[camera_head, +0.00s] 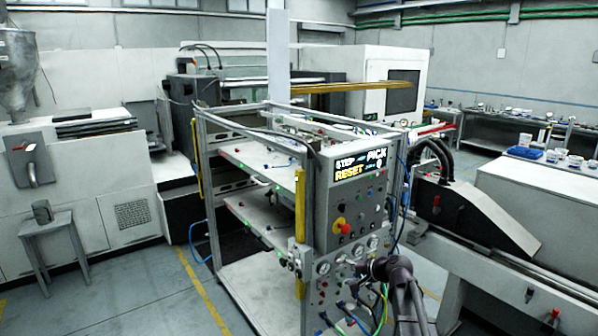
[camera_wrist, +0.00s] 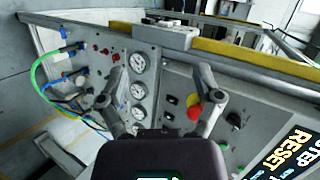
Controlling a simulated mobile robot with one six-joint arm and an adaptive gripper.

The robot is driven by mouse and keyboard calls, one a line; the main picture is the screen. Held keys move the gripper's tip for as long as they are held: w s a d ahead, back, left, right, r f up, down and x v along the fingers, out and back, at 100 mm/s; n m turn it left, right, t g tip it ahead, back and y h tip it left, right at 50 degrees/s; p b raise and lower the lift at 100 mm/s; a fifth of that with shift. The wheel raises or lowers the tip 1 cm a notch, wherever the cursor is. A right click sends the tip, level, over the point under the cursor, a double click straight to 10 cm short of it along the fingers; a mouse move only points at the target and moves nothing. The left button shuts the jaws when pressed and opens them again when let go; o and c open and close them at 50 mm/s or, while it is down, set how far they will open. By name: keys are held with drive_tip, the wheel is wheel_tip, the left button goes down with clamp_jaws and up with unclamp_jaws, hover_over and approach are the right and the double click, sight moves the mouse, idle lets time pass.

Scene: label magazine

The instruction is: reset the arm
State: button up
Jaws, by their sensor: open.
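My gripper (camera_wrist: 158,76) is open in the wrist view, its two fingers spread wide with nothing held between them. It faces the grey control panel (camera_wrist: 175,77) of the framed cart, in front of the pressure gauges and knobs. In the head view my dark gripper (camera_head: 367,267) is at the lower front of the panel, beside the gauges. The arm behind it runs down out of the bottom edge. Whether the fingers touch the panel cannot be told.
The panel display (camera_head: 360,165) reads STEP, PICK and RESET. A red knob on yellow (camera_wrist: 194,111), gauges (camera_wrist: 138,91) and coloured hoses (camera_wrist: 40,80) are close to the fingers. A yellow-edged bar (camera_wrist: 245,57) crosses above. Open floor (camera_head: 150,290) lies left of the cart.

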drive_tip(key=s+d+f+n+g+h+b, duration=0.1)
drive_tip(key=s+f+n+g+h, duration=0.2)
drive_tip(key=s, duration=0.9)
drive_tip(key=s+d+f+n+g+h+b, duration=0.1)
drive_tip(key=s+f+n+g+h, duration=0.3)
drive_tip(key=s, duration=0.8)
wheel_tip(320, 180, down, 5)
drive_tip(key=h, duration=0.2)
drive_tip(key=shift+d+r+n+g+h, duration=0.15)
drive_tip(key=shift+d+n+g+h, duration=0.15)
drive_tip(key=shift+c, duration=0.2)
drive_tip(key=c, duration=0.3)
